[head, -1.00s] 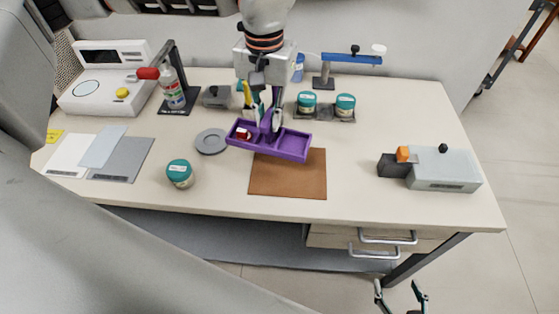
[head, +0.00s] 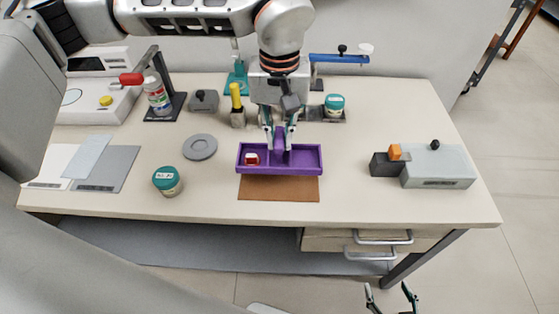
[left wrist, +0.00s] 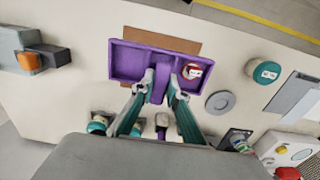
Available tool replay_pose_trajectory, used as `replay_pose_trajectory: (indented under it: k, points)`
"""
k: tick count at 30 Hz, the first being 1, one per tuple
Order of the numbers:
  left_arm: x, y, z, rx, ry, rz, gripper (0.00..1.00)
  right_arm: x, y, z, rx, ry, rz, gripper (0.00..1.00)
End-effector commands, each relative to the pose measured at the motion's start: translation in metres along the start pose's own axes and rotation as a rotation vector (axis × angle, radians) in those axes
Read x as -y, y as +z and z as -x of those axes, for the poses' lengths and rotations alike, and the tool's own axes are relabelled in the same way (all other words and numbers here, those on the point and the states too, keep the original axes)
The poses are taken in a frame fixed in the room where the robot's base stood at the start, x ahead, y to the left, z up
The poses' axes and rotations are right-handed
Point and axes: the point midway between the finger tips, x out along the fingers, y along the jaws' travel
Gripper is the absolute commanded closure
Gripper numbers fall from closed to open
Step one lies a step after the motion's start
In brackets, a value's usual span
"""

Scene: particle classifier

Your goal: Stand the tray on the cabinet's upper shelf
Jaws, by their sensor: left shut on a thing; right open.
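The purple tray (head: 300,170) is over the far part of the brown mat (head: 280,189), level, with a small red-and-white item (head: 251,159) in its left compartment. My left gripper (head: 279,137) is shut on the tray's raised middle grip from above. The left wrist view shows the same tray (left wrist: 128,62) between the left fingertips (left wrist: 161,78). I cannot tell whether a small gap lies between tray and mat. My right gripper (head: 391,297) is open and empty at the bottom edge, in front of the table. I see no cabinet upper shelf in these views.
A teal-lidded jar (head: 167,181) and a grey disc (head: 200,147) lie left of the tray. A grey box device (head: 440,167) stands at the right. A bottle, yellow-handled tool and another jar (head: 334,103) line the back. Table between tray and device is clear.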

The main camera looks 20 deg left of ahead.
Motion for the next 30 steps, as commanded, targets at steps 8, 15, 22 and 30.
replay_pose_trajectory:
  k: [8,15,22,30]
  points:
    - [0.000,0.000,-0.037,0.000,0.001,-0.001,1.00,0.000,0.002,-0.001,0.001,0.000,0.000,0.39]
    - [0.000,0.001,-0.059,0.003,0.000,0.000,1.00,0.000,0.002,-0.001,0.001,0.000,0.000,0.39]
    - [-0.001,-0.001,-0.082,-0.001,0.002,-0.001,1.00,0.000,0.002,-0.001,0.000,0.000,0.000,0.39]
    - [0.000,-0.001,-0.083,-0.002,0.001,-0.001,1.00,0.001,0.003,-0.002,0.000,-0.001,0.000,0.39]
